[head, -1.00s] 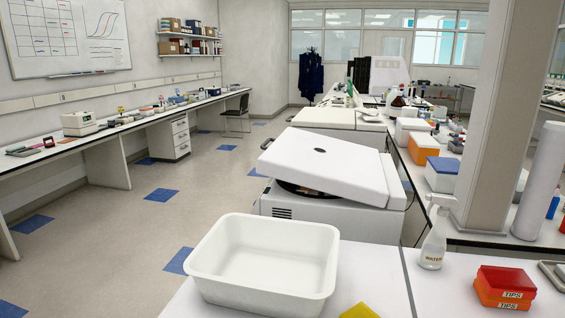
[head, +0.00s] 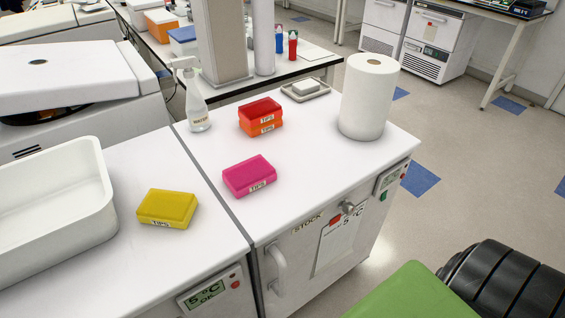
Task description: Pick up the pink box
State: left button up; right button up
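The pink box (head: 249,176) is a small flat box with a white label on its front side. It lies on the white top of the right-hand cabinet (head: 310,165), left of that top's middle. Nothing touches it, and its upper face is clear. Neither of my grippers shows in the head view.
A yellow tips box (head: 167,207) and a white tub (head: 60,205) stand on the left cabinet top. Behind the pink box are stacked red and orange tips boxes (head: 261,116), a spray bottle (head: 194,100) and a soap dish (head: 305,90). A paper roll (head: 368,97) stands to the right.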

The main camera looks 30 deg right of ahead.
aim_at(244, 178)
jog(key=z, duration=0.8)
